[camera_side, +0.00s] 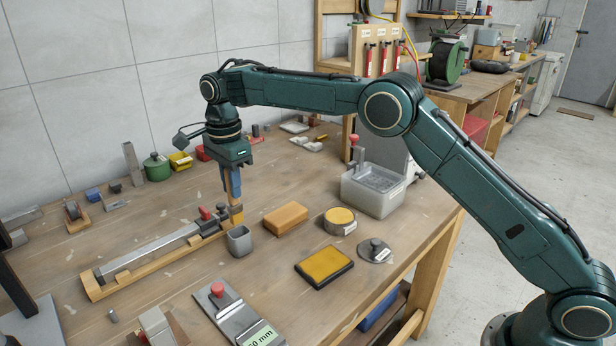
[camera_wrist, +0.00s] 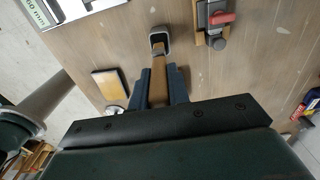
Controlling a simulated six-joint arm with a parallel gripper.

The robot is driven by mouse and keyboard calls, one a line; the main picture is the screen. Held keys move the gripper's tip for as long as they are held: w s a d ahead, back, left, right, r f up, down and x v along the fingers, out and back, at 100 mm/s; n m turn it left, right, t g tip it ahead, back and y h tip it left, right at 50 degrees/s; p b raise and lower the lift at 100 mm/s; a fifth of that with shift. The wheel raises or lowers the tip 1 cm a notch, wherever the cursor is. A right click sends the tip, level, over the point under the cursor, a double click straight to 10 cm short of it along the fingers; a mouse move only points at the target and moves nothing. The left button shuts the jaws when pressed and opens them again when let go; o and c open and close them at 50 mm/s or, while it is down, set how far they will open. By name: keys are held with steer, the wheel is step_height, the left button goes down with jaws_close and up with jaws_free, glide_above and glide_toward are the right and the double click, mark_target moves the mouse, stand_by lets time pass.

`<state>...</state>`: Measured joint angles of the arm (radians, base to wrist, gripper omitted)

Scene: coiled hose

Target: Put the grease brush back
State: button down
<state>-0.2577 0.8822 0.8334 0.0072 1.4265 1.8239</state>
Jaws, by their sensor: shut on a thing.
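My gripper (camera_side: 231,183) points down over the bench, its blue fingers shut on the grease brush (camera_side: 237,214). The brush hangs upright, with a wooden handle and a tan lower end. A small grey cup (camera_side: 239,242) stands on the bench just below the brush. In the wrist view the brush (camera_wrist: 157,76) runs between my fingers towards the cup (camera_wrist: 159,41), its end near the cup's near rim. I cannot tell whether the tip is inside the rim or just behind and above it.
A wooden rail with a metal bar and clamp (camera_side: 160,254) lies close left of the cup. An orange block (camera_side: 286,218), a round yellow-topped tin (camera_side: 340,220) and a yellow pad (camera_side: 324,266) lie to the right. A translucent bin (camera_side: 372,190) stands farther back.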

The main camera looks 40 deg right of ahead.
mark_target(234, 204)
steer(key=shift+f, duration=4)
steer(key=shift+f, duration=0.15)
steer(key=c, duration=1.3)
jaws_free()
steer(key=shift+c, duration=0.2)
step_height(234, 204, up, 12)
steer(key=shift+f, duration=0.2)
steer(key=shift+r, duration=0.35)
steer(key=shift+r, duration=0.1)
